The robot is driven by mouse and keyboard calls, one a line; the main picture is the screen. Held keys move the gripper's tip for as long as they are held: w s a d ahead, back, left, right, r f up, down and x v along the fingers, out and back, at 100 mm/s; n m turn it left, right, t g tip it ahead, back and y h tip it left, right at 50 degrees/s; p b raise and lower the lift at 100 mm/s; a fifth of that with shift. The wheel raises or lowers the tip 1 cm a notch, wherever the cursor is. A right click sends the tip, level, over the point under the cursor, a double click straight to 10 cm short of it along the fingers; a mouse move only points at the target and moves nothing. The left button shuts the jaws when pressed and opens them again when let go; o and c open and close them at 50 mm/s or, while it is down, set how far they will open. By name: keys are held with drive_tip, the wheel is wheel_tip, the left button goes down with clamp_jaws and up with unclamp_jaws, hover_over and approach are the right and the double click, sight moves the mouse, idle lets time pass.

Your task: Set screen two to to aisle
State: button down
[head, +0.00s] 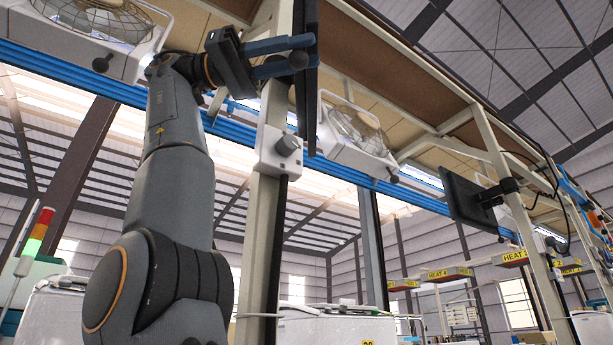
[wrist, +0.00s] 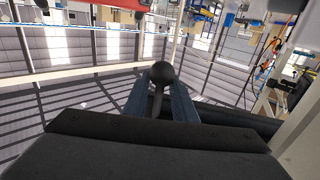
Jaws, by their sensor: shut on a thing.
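A dark flat screen (head: 306,95) stands almost edge-on beside the upright post in the head view, so its face and any number on it are hidden. My gripper (head: 298,50) reaches it from the left, with its two blue fingers on either side of a black ball knob (head: 298,60) at the screen. In the wrist view the same ball knob (wrist: 160,72) sits between the blue fingertips (wrist: 160,88), with a short stem below it. The gripper is shut on this knob. A second dark screen (head: 466,200) hangs on a bracket further right, turned obliquely.
A beige post (head: 262,220) with a grey switch box (head: 281,150) stands close to my arm. Caged fan units (head: 108,22) (head: 355,135) and a blue rail (head: 225,125) run overhead. A signal light (head: 38,232) is at the left. Shelf signs (head: 450,273) are at the right.

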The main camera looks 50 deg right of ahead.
drive_tip(key=shift+w+a+f+m+y, duration=0.2)
drive_tip(key=shift+w+a+m+y, duration=0.1)
drive_tip(key=shift+a+y, duration=0.15)
drive_tip(key=c, duration=1.5)
unclamp_jaws()
